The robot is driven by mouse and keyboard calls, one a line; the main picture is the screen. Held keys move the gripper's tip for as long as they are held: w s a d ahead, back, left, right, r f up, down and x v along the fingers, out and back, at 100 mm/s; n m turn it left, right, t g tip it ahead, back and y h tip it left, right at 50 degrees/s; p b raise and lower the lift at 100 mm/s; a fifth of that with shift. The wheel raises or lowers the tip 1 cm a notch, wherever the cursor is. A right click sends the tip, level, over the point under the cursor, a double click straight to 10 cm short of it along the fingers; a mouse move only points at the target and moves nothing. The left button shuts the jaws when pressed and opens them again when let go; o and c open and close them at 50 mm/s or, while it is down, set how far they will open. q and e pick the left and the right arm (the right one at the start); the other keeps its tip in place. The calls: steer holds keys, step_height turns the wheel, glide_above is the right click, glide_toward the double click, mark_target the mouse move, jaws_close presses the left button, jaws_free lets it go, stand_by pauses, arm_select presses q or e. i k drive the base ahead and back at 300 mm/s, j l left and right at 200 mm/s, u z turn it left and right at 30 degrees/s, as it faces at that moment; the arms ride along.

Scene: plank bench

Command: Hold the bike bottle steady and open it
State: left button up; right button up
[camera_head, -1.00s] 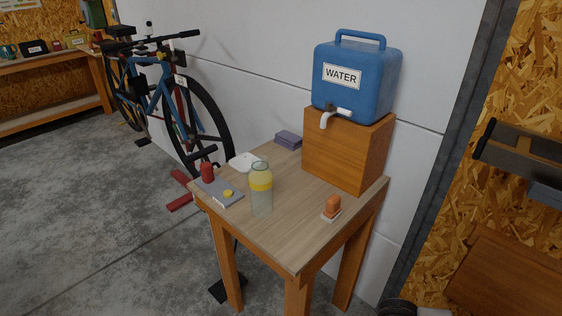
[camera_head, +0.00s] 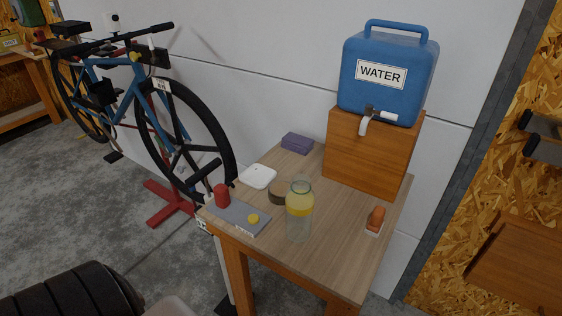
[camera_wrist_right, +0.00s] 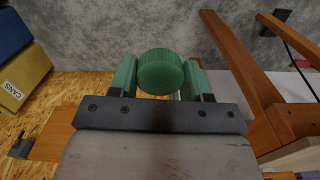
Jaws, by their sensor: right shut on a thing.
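In the wrist view a round green piece with a ridged rim (camera_wrist_right: 160,72), which looks like a screw cap, sits between the green fingers of my right gripper (camera_wrist_right: 160,78). The gripper is shut on it. Whether a bottle hangs beneath this cap is hidden. Neither gripper shows in the head view. My left gripper is out of view.
The wooden table (camera_head: 338,245) also bears a blue water container (camera_head: 385,82) on a wooden box (camera_head: 365,158), a grey board (camera_head: 235,215) with a red piece, a white dish (camera_head: 258,176), a brown round thing (camera_head: 278,192) and an orange-handled brush (camera_head: 375,220). A bike (camera_head: 160,100) stands left.

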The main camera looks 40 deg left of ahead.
mark_target(300, 199)
steer(key=j, duration=0.45)
steer(key=k+j+z, duration=0.15)
steer(key=j, duration=0.7)
steer(key=k+j+z, duration=0.15)
steer(key=j, duration=0.25)
steer(key=k+j, duration=0.15)
steer(key=j, duration=0.25)
steer(key=k+j+z, duration=0.15)
steer(key=j, duration=0.3)
steer(key=i, duration=0.05)
